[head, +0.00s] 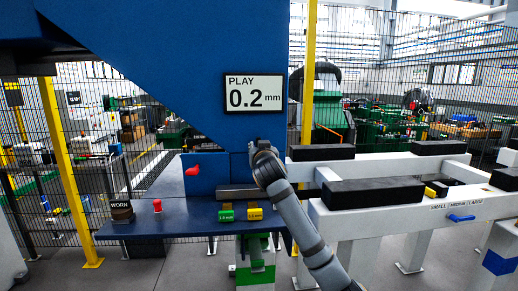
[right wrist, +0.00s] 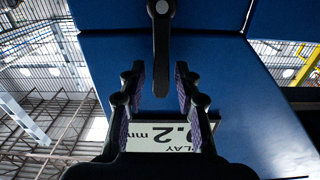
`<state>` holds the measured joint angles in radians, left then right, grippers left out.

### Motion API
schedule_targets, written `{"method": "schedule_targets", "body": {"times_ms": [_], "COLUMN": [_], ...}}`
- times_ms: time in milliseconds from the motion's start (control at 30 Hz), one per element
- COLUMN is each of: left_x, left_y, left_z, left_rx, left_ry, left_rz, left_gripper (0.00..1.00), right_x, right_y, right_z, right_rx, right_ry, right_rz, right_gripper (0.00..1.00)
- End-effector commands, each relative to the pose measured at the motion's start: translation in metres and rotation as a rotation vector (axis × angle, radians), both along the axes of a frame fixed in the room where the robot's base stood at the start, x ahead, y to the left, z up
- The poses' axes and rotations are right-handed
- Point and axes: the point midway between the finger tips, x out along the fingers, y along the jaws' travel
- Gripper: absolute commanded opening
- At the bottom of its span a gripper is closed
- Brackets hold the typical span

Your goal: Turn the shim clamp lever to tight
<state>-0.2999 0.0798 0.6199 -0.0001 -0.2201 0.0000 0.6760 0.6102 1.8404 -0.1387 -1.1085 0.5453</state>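A dark grey lever (right wrist: 161,45) hangs down from the top edge of the right wrist view, in front of a blue panel. It looks like the clamp lever; I cannot read a tight mark. A display (head: 253,93) on the machine reads PLAY 0.2 mm. My left gripper is not in view.
A blue shelf (head: 180,227) holds a dark piece marked WORN (head: 122,211), a red knob (head: 157,205), a green block (head: 226,213) and a yellow block (head: 255,213). A red part (head: 193,171) sits left of my wrist. White rails with black blocks (head: 373,192) stand at right.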

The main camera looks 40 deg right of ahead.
Motion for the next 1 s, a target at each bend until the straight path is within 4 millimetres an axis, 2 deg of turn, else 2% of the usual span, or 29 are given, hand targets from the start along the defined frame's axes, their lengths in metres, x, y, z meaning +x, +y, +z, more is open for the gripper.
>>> {"method": "schedule_targets", "body": {"times_ms": [367, 467, 800, 1000], "left_x": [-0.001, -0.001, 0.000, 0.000], "left_y": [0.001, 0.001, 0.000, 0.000], "left_z": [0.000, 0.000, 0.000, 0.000], "left_rx": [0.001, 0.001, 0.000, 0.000], "left_ry": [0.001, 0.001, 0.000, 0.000], "left_rz": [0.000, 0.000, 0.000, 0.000], "left_gripper": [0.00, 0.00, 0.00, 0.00], "right_x": [-0.004, -0.017, -0.084, -0.101], "right_y": [0.002, 0.010, 0.051, 0.062], "right_z": [-0.001, 0.000, -0.001, -0.001], "right_rx": [-0.002, -0.004, -0.005, -0.001], "right_ry": [0.001, 0.000, 0.002, 0.002], "right_rz": [0.000, 0.001, 0.001, 0.000], "right_gripper": [0.41, 0.41, 0.41, 0.41]}}
